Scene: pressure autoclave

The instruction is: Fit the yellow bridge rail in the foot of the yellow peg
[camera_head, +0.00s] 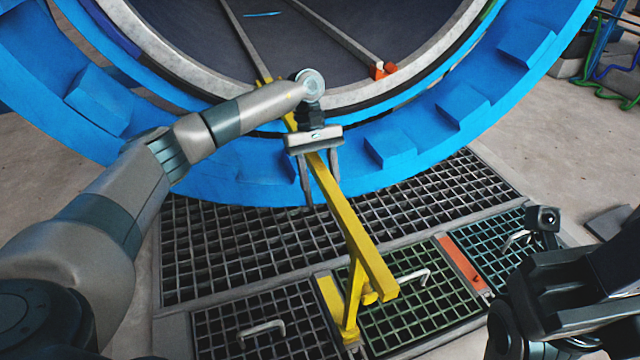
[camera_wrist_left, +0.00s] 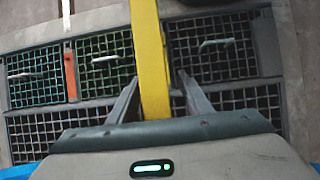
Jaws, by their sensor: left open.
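The yellow bridge rail (camera_head: 345,215) slopes from the autoclave's mouth out over the floor grating, its near end raised. A yellow upright (camera_head: 354,290), seemingly the peg, stands beneath that end, its foot (camera_head: 350,334) low by a yellow floor strip. A short yellow round piece shows beside it; whether rail and foot are joined I cannot tell. My left gripper (camera_head: 320,182) is open over the rail, one finger on each side. The left wrist view shows the rail (camera_wrist_left: 151,60) between the spread fingers, with gaps. My right arm's dark parts (camera_head: 565,295) are at lower right; its fingers cannot be made out.
The blue toothed autoclave ring (camera_head: 390,150) curves across the back. Inside, a second rail has an orange end (camera_head: 382,70). Floor gratings with handles (camera_head: 262,330) and an orange strip (camera_head: 462,262) lie in front. Green and blue hoses (camera_head: 610,70) are at far right.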

